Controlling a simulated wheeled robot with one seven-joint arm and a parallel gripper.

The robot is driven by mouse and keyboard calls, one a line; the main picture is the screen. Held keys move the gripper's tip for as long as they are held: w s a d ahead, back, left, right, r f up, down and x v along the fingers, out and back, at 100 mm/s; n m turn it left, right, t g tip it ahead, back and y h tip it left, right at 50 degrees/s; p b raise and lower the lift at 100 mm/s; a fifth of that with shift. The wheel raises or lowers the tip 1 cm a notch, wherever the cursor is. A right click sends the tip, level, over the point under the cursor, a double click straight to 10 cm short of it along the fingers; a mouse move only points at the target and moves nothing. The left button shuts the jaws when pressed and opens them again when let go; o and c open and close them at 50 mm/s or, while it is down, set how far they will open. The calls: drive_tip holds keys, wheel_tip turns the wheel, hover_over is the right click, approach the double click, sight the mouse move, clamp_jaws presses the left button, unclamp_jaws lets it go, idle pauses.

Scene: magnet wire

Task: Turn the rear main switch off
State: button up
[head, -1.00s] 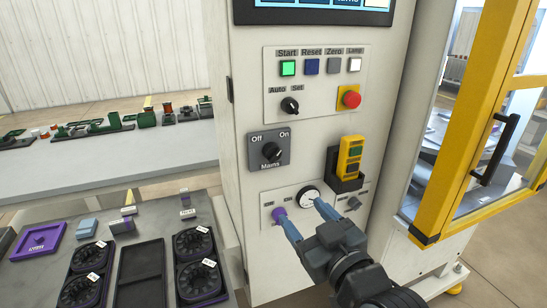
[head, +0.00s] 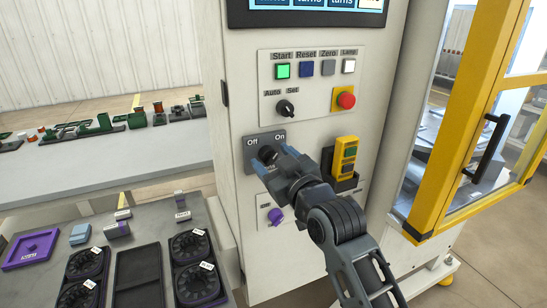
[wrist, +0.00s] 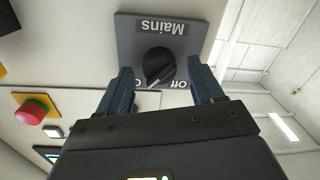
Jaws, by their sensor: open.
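The mains switch is a black rotary knob (head: 266,154) on a grey plate (head: 248,157) marked Off at left and On at right, on the machine's pale front. In the wrist view the plate (wrist: 130,32) appears upside down, and its knob (wrist: 158,67) seems to point toward the On side. My gripper (head: 271,163) is open in front of the plate. In the wrist view my gripper's two blue fingers (wrist: 161,72) stand either side of the knob, with visible gaps. In the head view the gripper hides the plate's lower right.
Above are the Start button (head: 282,71), an Auto/Set selector (head: 285,108) and a red stop button (head: 346,101). A yellow pendant (head: 345,155) hangs close right of my gripper. A purple knob (head: 275,216) is below. A yellow-framed door (head: 470,120) stands at right.

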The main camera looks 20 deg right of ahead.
drive_tip(key=shift+w, duration=0.15)
drive_tip(key=shift+c, duration=0.4)
drive_tip(key=c, duration=1)
drive_tip(key=shift+o, duration=0.2)
drive_tip(key=n+b, duration=0.1)
drive_tip(key=n, duration=0.2)
drive_tip(key=shift+f+n+b, duration=0.1)
drive_tip(key=shift+n+b, duration=0.2)
drive_tip(key=shift+b, duration=0.1)
drive_tip(key=n+b, duration=0.1)
drive_tip(key=n, duration=0.3)
drive_tip(key=shift+a, duration=0.1)
drive_tip(key=n, duration=0.2)
drive_tip(key=n+b, duration=0.1)
drive_tip(key=n, duration=0.1)
drive_tip(key=shift+n+g+h, duration=0.3)
drive_tip(key=shift+n, duration=1.5)
